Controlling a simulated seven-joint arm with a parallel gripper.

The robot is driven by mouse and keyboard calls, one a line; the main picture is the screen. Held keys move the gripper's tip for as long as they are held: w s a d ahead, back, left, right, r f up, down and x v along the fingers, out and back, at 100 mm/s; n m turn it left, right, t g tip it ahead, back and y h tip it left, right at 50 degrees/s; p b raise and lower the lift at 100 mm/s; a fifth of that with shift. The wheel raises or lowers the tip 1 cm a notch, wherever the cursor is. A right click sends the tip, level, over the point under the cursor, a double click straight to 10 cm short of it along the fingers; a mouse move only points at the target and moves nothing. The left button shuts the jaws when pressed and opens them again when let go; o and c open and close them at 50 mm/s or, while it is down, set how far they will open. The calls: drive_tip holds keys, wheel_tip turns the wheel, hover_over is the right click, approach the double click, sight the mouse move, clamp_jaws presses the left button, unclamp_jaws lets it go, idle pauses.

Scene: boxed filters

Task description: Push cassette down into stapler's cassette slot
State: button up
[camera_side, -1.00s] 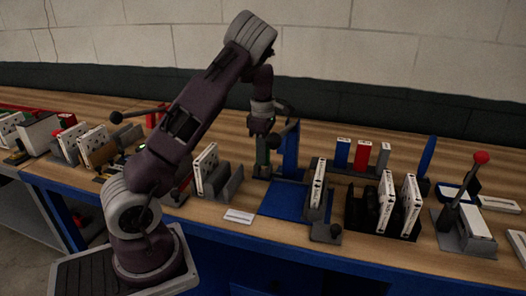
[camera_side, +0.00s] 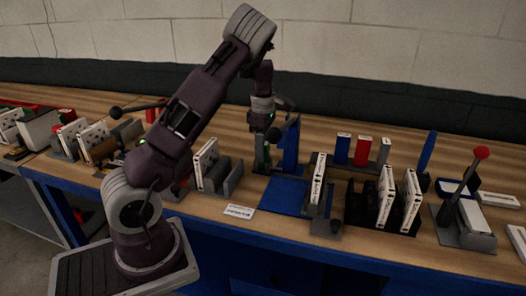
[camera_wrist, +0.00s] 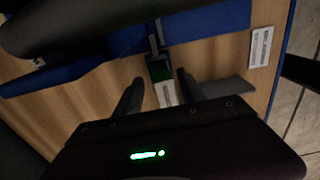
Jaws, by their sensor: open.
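My gripper (camera_side: 272,134) hangs pointing down over the stapler area, beside a blue upright (camera_side: 291,148). In the wrist view my gripper (camera_wrist: 160,97) has its two dark fingers apart, with nothing clamped between them. A small dark block with a green face (camera_wrist: 160,70), which may be the cassette in its slot, shows just beyond and between the fingertips. A pale strip (camera_wrist: 166,94) lies beside it. In the side view a narrow dark-green piece (camera_side: 262,157) stands under the gripper. Whether the fingers touch the block, and how deep it sits, I cannot tell.
A blue plate (camera_side: 283,197) lies in front of the upright. A white boxed filter (camera_side: 207,158) stands in a grey holder to the left. A white label (camera_side: 240,211) lies near the front edge. More upright filters (camera_side: 411,203) and a red-knobbed lever (camera_side: 481,153) stand to the right.

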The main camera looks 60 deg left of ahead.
wheel_tip(320, 180, up, 6)
drive_tip(key=shift+r, duration=0.1)
drive_tip(key=shift+r, duration=0.35)
drive_tip(key=c, duration=0.4)
drive_tip(key=shift+n, duration=0.7)
drive_tip(key=r, duration=0.4)
drive_tip(key=shift+s+d, duration=0.15)
drive_tip(key=shift+s, duration=0.1)
clamp_jaws()
drive_tip(key=shift+s+r, duration=0.1)
drive_tip(key=shift+r, duration=0.25)
drive_tip(key=shift+f, duration=2.9)
